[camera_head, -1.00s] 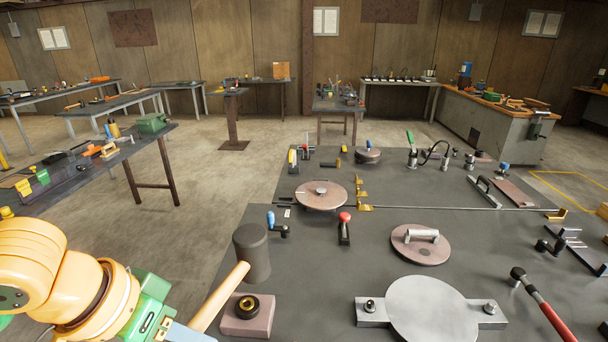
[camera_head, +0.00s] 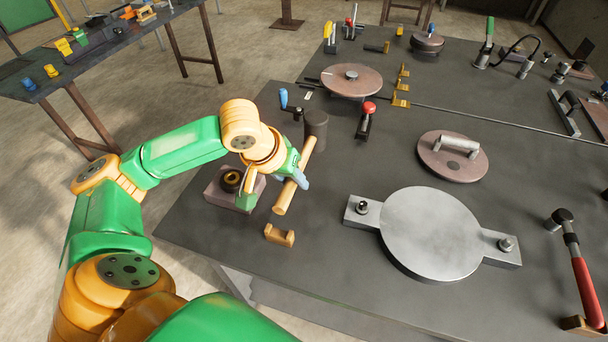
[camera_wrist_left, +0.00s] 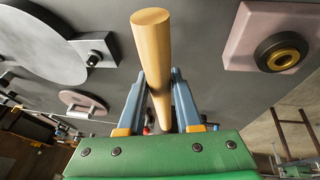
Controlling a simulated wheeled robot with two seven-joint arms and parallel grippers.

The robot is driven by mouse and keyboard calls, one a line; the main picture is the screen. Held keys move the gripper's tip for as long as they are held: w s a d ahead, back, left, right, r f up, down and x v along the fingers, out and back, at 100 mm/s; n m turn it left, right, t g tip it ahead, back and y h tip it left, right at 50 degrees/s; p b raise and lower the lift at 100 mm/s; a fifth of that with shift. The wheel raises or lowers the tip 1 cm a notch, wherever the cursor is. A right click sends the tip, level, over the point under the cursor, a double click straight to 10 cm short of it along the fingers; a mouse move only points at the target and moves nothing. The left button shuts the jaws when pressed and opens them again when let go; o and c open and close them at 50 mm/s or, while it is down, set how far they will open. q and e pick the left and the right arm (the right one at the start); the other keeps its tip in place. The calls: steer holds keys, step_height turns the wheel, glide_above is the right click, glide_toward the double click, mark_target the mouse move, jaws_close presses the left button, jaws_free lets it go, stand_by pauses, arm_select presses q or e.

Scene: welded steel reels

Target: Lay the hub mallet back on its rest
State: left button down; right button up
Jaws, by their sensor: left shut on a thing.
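The hub mallet has a dark cylindrical head (camera_head: 316,124) and a pale wooden handle (camera_head: 285,198). My left gripper (camera_head: 298,172) is shut around the handle, and the mallet is held over the left part of the steel table. Its head points away from me, its handle end toward me. A small notched wooden block (camera_head: 280,235), which looks like a rest, stands on the table just below the handle end. In the left wrist view the fingers (camera_wrist_left: 160,100) close on both sides of the handle (camera_wrist_left: 152,45); the mallet head is hidden there. My right gripper is not in view.
A brownish block with a black and brass ring (camera_head: 230,182) sits left of the handle, close by my wrist. A round steel plate with side lugs (camera_head: 432,235) lies right. A red-knobbed clamp (camera_head: 366,118) and a blue-handled tool (camera_head: 288,103) stand near the mallet head.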

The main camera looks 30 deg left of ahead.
arm_select(q)
steer(key=shift+s+a+r, duration=0.15)
steer(key=shift+s+a, duration=0.2)
steer(key=shift+s, duration=0.1)
steer(key=shift+r+p, duration=0.2)
steer(key=shift+p, duration=0.5)
step_height(320, 180, down, 6)
steer(key=b, duration=0.4)
steer(key=shift+f, duration=0.1)
steer(key=shift+w+f, duration=0.1)
steer(key=shift+f, duration=0.05)
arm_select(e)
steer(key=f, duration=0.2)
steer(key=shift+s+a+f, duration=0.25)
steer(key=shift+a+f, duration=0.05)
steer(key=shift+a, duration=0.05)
arm_select(q)
steer(key=shift+d, duration=0.1)
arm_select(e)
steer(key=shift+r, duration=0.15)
arm_select(q)
steer(key=shift+p, duration=0.5)
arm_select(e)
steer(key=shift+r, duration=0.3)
